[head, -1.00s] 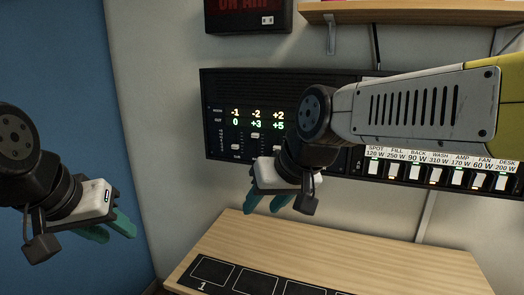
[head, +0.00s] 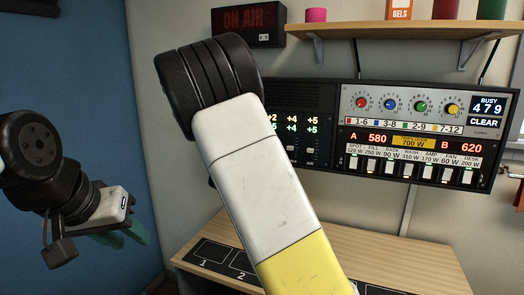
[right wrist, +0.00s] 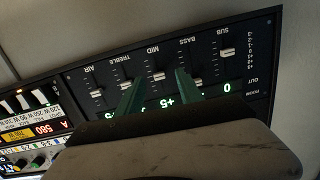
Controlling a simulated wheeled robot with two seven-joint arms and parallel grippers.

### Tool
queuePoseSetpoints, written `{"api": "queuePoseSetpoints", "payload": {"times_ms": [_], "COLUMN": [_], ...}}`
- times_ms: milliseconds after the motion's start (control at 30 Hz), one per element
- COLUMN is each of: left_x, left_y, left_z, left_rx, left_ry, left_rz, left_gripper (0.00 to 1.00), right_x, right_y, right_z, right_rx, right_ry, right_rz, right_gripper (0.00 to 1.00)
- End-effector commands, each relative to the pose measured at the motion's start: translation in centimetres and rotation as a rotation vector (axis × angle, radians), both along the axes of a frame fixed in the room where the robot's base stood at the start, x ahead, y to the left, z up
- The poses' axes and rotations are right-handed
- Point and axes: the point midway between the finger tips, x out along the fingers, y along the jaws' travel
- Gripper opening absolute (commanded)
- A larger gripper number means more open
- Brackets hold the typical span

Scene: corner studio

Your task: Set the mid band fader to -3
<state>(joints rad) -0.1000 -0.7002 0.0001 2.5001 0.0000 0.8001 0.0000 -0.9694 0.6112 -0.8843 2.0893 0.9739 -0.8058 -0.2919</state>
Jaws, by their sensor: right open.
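In the right wrist view the fader panel appears upside down. The mid fader (right wrist: 158,76) sits between the two green fingertips of my right gripper (right wrist: 158,92), which are open on either side of it. I cannot tell whether they touch it. The treble fader (right wrist: 127,86) is by the left finger and the sub fader (right wrist: 228,52) is further right. A green +5 (right wrist: 168,103) shows below mid. In the head view my right arm hides its gripper and the left part of the panel. My left gripper (head: 122,236) hangs at the left, empty, its teal fingers apart.
In the head view a console (head: 425,135) with coloured knobs and a row of switches adjoins the panel. A wooden shelf (head: 400,33) is above, beside an ON AIR sign (head: 250,22). A wooden desk (head: 400,262) with marked squares lies below.

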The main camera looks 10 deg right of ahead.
Motion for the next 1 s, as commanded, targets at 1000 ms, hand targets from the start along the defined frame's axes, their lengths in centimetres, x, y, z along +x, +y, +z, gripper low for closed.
{"api": "queuePoseSetpoints", "payload": {"times_ms": [1000], "left_x": [0.0], "left_y": [0.0], "left_z": [0.0], "left_rx": [0.000], "left_ry": [0.000], "left_rz": [0.000], "left_gripper": [0.36], "right_x": [6.5], "right_y": [-4.2], "right_z": [1.8], "right_rx": [-0.086], "right_ry": [-0.069], "right_rz": [-0.043], "right_gripper": [0.44]}}
